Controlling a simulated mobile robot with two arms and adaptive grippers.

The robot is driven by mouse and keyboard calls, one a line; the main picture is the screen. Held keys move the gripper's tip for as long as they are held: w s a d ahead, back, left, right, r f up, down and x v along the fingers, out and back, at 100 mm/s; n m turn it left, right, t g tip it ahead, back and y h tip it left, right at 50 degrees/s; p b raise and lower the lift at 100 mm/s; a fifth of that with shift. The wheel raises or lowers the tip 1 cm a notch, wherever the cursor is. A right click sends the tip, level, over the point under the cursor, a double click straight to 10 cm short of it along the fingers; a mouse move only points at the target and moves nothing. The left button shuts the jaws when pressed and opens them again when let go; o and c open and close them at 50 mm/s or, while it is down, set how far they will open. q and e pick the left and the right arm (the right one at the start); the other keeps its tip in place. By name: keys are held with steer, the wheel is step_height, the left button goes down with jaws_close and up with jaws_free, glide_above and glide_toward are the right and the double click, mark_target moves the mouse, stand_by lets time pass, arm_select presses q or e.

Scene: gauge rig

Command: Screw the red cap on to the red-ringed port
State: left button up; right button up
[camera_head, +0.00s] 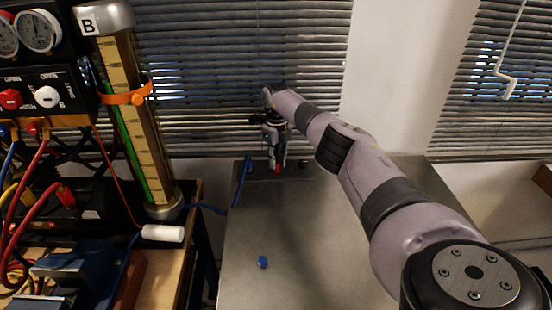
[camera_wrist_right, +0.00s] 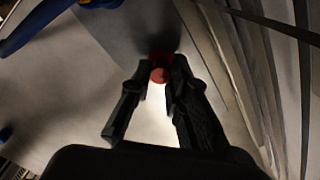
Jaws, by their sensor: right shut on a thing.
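My right gripper (camera_head: 277,168) is at the far edge of the grey table, pointing down, with its fingers shut on the red cap (camera_head: 277,170). In the right wrist view, the red cap (camera_wrist_right: 158,75) sits between the fingertips of the gripper (camera_wrist_right: 160,80). Some red also shows just beyond the cap there; I cannot tell whether it is a port ring or part of the cap. Contact between the cap and a port is not clear. My left gripper is not in view.
A blue cap (camera_head: 263,262) lies on the grey table (camera_head: 310,230). A blue hose (camera_head: 240,185) hangs at its far left. At the left stand a tall gauge column (camera_head: 135,120), a panel with dials (camera_head: 38,30) and a white cylinder (camera_head: 162,233). The table's middle is clear.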

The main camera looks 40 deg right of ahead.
steer(key=o, duration=0.3)
steer(key=shift+m, duration=0.3)
steer(key=o, duration=0.6)
steer(key=shift+s, duration=0.1)
steer(key=shift+c, duration=0.2)
